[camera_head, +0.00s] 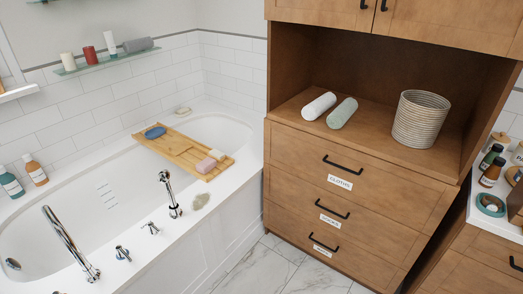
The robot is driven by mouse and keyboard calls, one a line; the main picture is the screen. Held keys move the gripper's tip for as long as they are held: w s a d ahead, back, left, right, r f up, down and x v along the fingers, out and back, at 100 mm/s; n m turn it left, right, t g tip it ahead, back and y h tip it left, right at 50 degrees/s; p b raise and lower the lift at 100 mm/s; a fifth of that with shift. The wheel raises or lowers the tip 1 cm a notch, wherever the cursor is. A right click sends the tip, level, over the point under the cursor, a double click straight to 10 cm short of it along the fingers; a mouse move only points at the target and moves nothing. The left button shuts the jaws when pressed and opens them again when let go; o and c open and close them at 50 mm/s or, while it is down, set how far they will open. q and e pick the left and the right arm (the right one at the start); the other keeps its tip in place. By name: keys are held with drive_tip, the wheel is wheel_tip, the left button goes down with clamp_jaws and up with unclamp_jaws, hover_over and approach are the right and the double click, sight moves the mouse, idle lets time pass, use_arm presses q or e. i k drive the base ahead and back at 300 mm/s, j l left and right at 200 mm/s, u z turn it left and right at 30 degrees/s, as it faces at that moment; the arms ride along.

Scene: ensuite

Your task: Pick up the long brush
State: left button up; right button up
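I cannot make out a long brush for certain in the head view. A blue oval item (154,132) lies on the wooden bath tray (180,150) that spans the white bathtub; I cannot tell whether it is a brush. A dark item (515,176) is cut off at the right edge, on the counter, and I cannot tell what it is. Neither of my grippers is in view.
A wooden cabinet (345,190) with labelled drawers holds two rolled towels (319,106) and a woven basket (420,119). The bathtub (90,195) has chrome taps on its near rim. Bottles (490,172) crowd the right counter. Marble floor (275,270) shows bare in front.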

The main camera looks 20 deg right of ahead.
sight(219, 156)
drive_tip(key=z, duration=0.2)
drive_tip(key=i+u, duration=0.1)
drive_tip(key=u, duration=0.65)
drive_tip(key=i+l+u, duration=0.25)
drive_tip(key=l+u, duration=0.25)
drive_tip(key=i+l+u, duration=0.15)
drive_tip(key=l+u, duration=0.15)
drive_tip(key=i+l+u, duration=0.1)
drive_tip(key=l+u, duration=0.15)
drive_tip(key=l, duration=0.15)
